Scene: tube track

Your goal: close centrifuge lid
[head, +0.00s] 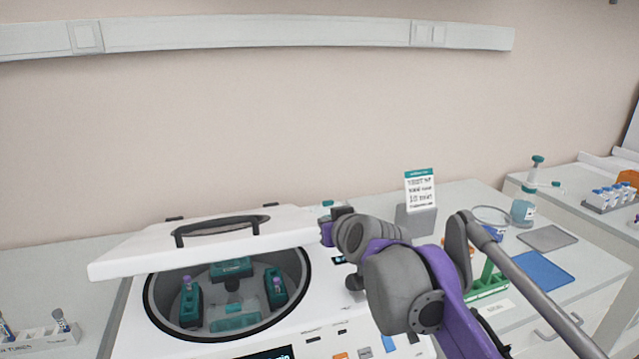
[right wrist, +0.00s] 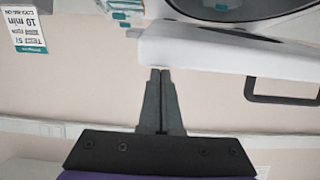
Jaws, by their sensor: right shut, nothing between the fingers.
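The white centrifuge (head: 330,310) stands on the bench. Its lid (head: 140,252) is partly open, tilted above the round chamber (head: 285,300), and carries a dark handle (head: 225,229). The rotor buckets (head: 190,302), some with tubes, show beneath it. My right gripper (head: 326,232) is at the right end of the lid, with its fingers hidden in the head view. In the right wrist view, my right gripper (right wrist: 160,72) is shut and empty, its tips close to the edge of the lid (right wrist: 200,48). I cannot tell whether they touch. My left gripper is not in view.
A tube rack (head: 40,335) stands left of the centrifuge. On the right are a sign (head: 420,190), a green rack (head: 488,285), a blue mat (head: 543,271), a grey mat (head: 547,237) and a bottle (head: 523,210). The wall is behind the bench.

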